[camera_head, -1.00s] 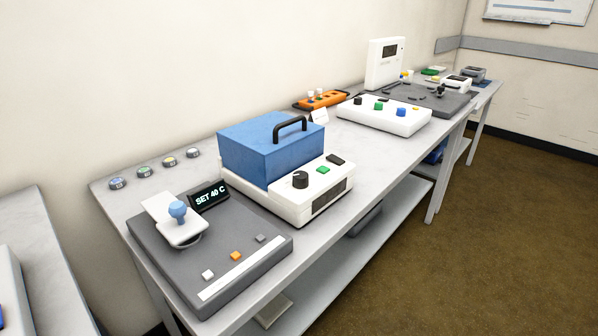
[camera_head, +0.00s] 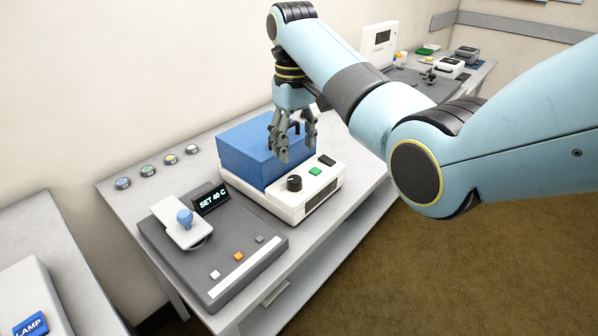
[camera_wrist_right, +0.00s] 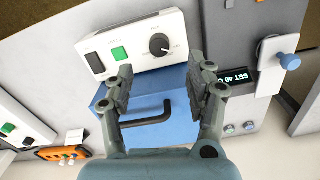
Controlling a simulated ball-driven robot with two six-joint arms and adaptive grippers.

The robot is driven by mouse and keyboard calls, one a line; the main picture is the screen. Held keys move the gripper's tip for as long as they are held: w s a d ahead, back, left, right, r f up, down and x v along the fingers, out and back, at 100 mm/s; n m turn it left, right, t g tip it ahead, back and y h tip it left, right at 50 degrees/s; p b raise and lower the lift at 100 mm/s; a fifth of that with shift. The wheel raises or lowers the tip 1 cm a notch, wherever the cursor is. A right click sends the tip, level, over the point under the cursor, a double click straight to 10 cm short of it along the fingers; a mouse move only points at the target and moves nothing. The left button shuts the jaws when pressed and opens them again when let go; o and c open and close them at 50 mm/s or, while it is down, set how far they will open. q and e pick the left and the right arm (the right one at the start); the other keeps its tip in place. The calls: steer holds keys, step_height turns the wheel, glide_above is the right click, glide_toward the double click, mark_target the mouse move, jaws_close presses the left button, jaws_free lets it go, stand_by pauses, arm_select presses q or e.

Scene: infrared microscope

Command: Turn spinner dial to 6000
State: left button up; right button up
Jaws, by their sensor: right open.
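The spinner is a white box with a blue lid (camera_head: 245,150) and a black handle. Its black dial (camera_head: 294,183) is on the white front panel, left of a green button (camera_head: 315,171) and a black switch. The dial (camera_wrist_right: 159,44) also shows in the right wrist view with a scale around it, too small to read. My right gripper (camera_head: 295,155) is open and empty, above the blue lid and behind the dial, pointing down. In the wrist view its fingers (camera_wrist_right: 165,90) are apart, with the handle (camera_wrist_right: 148,114) between them. My left gripper is not in view.
A grey hotplate-like unit (camera_head: 262,258) with a "SET 40 C" display (camera_head: 210,198) and blue knob (camera_head: 185,217) stands left of the spinner. Several round tins lie at the back left. A white box with a blue LAMP button (camera_head: 31,326) is at lower left.

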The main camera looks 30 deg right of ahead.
mark_target(293, 178)
steer(key=f, duration=0.6)
steer(key=w+f, duration=0.1)
steer(key=f, duration=0.2)
steer(key=shift+f+b, duration=0.25)
steer(key=shift+b, duration=0.1)
jaws_close()
